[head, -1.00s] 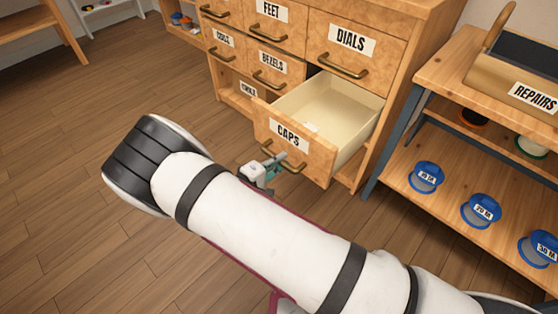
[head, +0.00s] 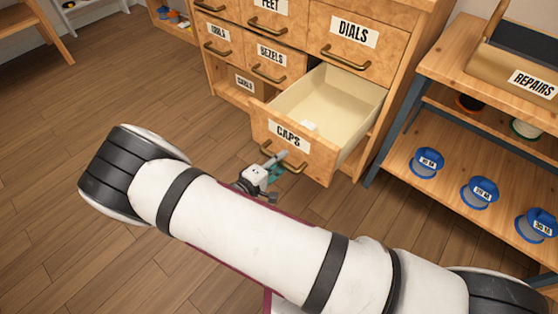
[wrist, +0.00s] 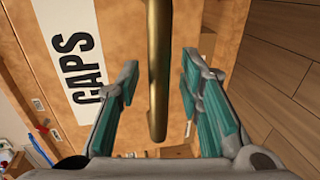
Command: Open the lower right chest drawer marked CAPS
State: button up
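The drawer marked CAPS (head: 290,136) is pulled well out of the lower right of the wooden chest (head: 398,75), and its pale inside shows from above. My gripper (head: 279,164) is at the brass handle on the drawer front, partly hidden behind my arm. In the wrist view the brass handle (wrist: 158,60) runs between the two teal-padded fingers of my gripper (wrist: 160,88). A gap shows on each side of the handle, so the fingers look open around it. The CAPS label (wrist: 76,58) is left of the handle.
Drawers marked DIALS (head: 353,31) and BEZELS (head: 271,53) are shut above and beside it. The wooden floor (head: 60,125) is clear at left.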

jog(key=v, duration=1.2)
dwell(0.5)
